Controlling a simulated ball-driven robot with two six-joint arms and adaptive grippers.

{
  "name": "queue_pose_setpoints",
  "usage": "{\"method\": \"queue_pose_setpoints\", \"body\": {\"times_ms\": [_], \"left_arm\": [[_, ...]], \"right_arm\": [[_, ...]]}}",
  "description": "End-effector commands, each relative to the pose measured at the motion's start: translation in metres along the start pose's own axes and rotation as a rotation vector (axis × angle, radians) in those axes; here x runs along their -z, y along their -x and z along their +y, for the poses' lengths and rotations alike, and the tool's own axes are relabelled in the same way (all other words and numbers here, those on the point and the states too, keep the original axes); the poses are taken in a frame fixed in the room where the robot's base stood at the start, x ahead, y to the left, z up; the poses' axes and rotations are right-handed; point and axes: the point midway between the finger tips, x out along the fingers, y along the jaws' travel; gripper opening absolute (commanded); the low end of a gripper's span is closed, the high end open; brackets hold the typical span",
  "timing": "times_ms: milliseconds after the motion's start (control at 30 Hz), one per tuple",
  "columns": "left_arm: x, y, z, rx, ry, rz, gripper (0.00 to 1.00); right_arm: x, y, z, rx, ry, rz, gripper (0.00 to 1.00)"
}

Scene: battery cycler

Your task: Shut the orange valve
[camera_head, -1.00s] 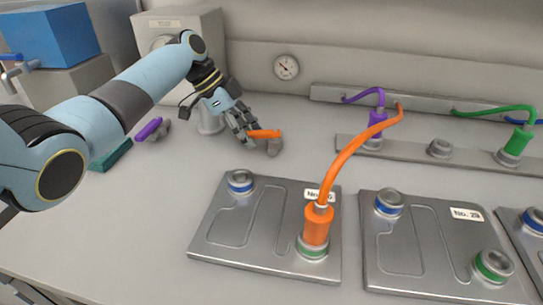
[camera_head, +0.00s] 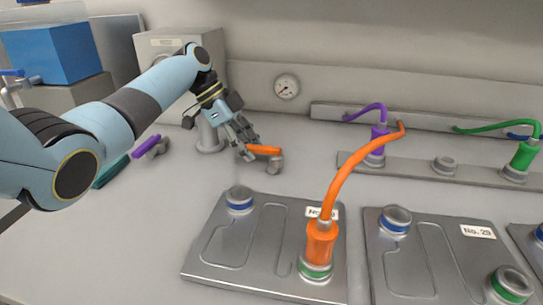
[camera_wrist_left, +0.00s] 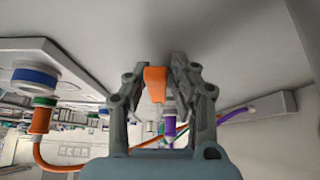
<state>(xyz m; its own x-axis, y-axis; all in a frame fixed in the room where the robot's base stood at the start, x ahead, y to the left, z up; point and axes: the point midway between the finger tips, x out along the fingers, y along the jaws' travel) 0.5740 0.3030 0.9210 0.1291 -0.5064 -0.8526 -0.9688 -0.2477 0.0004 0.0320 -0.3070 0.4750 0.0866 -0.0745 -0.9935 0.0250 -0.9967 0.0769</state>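The orange valve has an orange lever (camera_head: 264,150) on a grey knob-like body (camera_head: 274,165), on the bench behind the left battery plate. The lever points left from the body in the head view. My left gripper (camera_head: 247,145) is at the lever's free end. In the left wrist view the orange lever (camera_wrist_left: 155,82) stands between the two fingers of my left gripper (camera_wrist_left: 157,72). The fingers are apart, one on each side of it, with a small gap visible at the right finger. The valve's body is hidden there. My right gripper is not in view.
A purple-levered valve (camera_head: 147,146) lies left of the gripper. An orange cable (camera_head: 345,178) arcs up from an orange connector (camera_head: 320,242) on the left battery plate (camera_head: 210,262). A pressure gauge (camera_head: 287,86) is on the back wall. Bare bench lies before the orange valve.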

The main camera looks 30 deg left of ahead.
Motion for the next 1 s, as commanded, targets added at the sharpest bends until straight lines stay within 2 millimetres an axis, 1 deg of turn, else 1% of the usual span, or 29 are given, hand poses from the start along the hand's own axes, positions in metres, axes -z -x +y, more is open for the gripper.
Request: {"method": "queue_pose_setpoints", "body": {"times_ms": [167, 400, 833, 867, 933, 1000], "left_arm": [[-0.0008, -0.0021, -0.0041, -0.023, -0.041, 0.001, 0.22], [0.0003, 0.0006, -0.0043, -0.025, -0.046, 0.000, 0.22], [-0.0001, 0.0017, -0.0093, -0.021, -0.046, -0.001, 0.22], [-0.0001, 0.0019, -0.0094, -0.021, -0.046, -0.001, 0.25], [-0.0001, 0.0020, -0.0095, -0.021, -0.046, -0.001, 0.34], [-0.0002, 0.0021, -0.0096, -0.020, -0.046, -0.002, 0.34]], "right_arm": [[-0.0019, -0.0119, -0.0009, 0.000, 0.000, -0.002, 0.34], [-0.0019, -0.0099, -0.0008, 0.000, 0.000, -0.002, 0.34], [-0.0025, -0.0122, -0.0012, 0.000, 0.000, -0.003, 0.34], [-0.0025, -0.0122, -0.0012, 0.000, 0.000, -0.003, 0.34], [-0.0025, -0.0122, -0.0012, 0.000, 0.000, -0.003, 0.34], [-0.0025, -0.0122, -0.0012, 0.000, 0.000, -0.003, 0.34]]}}
